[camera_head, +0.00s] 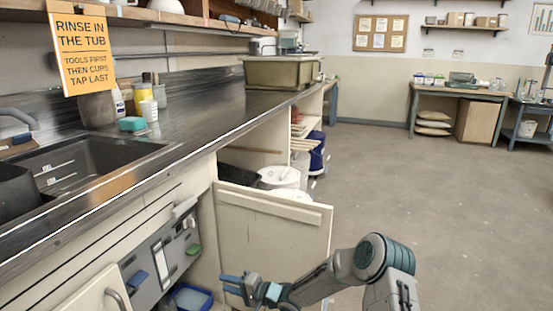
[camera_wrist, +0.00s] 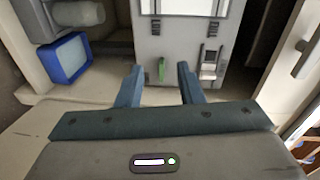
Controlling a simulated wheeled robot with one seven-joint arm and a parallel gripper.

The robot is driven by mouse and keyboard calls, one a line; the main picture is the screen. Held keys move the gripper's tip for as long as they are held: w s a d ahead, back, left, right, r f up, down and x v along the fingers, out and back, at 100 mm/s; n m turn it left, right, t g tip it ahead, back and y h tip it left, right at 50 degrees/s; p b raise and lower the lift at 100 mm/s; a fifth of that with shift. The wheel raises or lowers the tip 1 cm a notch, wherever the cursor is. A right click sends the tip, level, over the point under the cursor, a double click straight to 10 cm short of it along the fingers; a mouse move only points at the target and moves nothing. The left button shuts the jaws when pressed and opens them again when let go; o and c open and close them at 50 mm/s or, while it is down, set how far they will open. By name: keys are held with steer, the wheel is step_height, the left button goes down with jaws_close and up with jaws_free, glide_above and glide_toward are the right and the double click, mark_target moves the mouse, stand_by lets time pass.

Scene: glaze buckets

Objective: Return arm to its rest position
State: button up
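My arm reaches in from the lower right of the head view, low in front of the open cream cabinet door. My gripper (camera_head: 225,284) points left toward the counter's front. In the wrist view my gripper (camera_wrist: 160,72) has its two blue fingers spread apart, with nothing held between them. A grey panel (camera_wrist: 176,40) with a small green piece (camera_wrist: 162,69) lies beyond the fingertips. The green piece also shows in the head view (camera_head: 193,249). Whether the arm touches the door cannot be told.
The open door (camera_head: 272,235) stands out behind my arm. White buckets (camera_head: 279,177) sit inside the cabinet. A blue tub (camera_head: 190,298) is low under the panel; a blue-framed container (camera_wrist: 68,58) shows at left in the wrist view. Floor at right (camera_head: 450,200) is clear.

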steer(key=s+d+r+n+t+h+p, duration=0.1)
steer(key=s+d+r+h+p, duration=0.1)
steer(key=d+r+h+p, duration=0.6)
steer(key=s+d+r+n+h+p, duration=0.15)
steer(key=d+r, duration=0.45)
steer(key=r, duration=0.6)
steer(key=s+d+r+t+h+p, duration=0.1)
steer(key=s+d+r+h+p, duration=0.1)
steer(key=d+r+h+p, duration=0.6)
steer(key=s+d+r+g+y+p, duration=0.1)
steer(key=s+d+r, duration=0.25)
steer(key=r, duration=0.25)
steer(key=s+d+r+g+p, duration=0.1)
steer(key=s+d+r+p, duration=0.1)
steer(key=s+r, duration=0.3)
steer(key=s+d+r+g+p, duration=0.1)
steer(key=s+r+p, duration=0.3)
steer(key=s, duration=0.6)
steer(key=s+d+r+g+p, duration=0.1)
steer(key=s+r+g+p, duration=0.1)
steer(key=s+r, duration=0.5)
steer(key=s+y+p, duration=0.1)
steer(key=s, duration=0.3)
steer(key=shift+d+n+p, duration=0.15)
steer(key=shift+n+p, duration=0.2)
steer(key=shift+p, duration=0.05)
